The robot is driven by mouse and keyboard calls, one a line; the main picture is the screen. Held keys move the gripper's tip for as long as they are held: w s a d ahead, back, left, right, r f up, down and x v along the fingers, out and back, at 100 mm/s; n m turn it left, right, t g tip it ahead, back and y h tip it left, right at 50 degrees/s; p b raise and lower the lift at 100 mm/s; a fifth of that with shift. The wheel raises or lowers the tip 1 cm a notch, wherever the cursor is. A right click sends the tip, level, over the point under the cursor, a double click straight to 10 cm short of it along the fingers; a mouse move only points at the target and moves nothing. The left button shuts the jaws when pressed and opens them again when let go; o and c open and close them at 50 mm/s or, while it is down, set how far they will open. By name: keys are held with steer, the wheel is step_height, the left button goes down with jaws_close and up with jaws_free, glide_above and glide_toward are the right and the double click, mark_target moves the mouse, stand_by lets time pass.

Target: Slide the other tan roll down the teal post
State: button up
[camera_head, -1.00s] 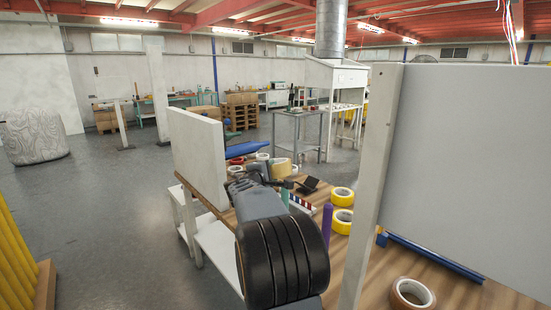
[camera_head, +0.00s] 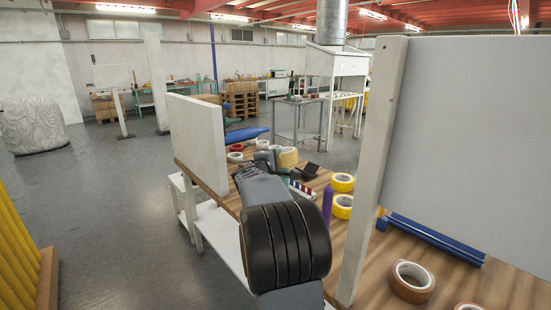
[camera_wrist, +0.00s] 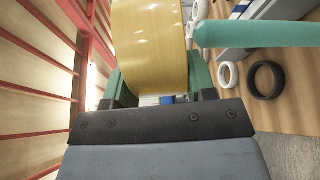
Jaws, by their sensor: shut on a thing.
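My gripper (camera_wrist: 158,88) is shut on a tan roll (camera_wrist: 150,40), whose glossy outer side fills the top middle of the wrist view. In the head view the same roll (camera_head: 288,157) shows just beyond my arm, above the table. The other tan roll is not clearly seen.
Yellow rolls (camera_head: 342,183) and a purple post (camera_head: 327,207) stand right of my arm. A brown roll (camera_head: 411,281) lies on the wooden table near blue bars (camera_head: 435,238). White panels (camera_head: 197,140) flank the table. A dark ring (camera_wrist: 266,80) lies near the post.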

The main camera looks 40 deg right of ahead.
steer(key=shift+f+b, duration=2.55)
steer(key=shift+b, duration=0.25)
steer(key=o, duration=1.2)
steer(key=shift+c, duration=0.2)
steer(key=shift+a, duration=0.1)
steer(key=v, duration=1.3)
steer(key=shift+a, duration=0.3)
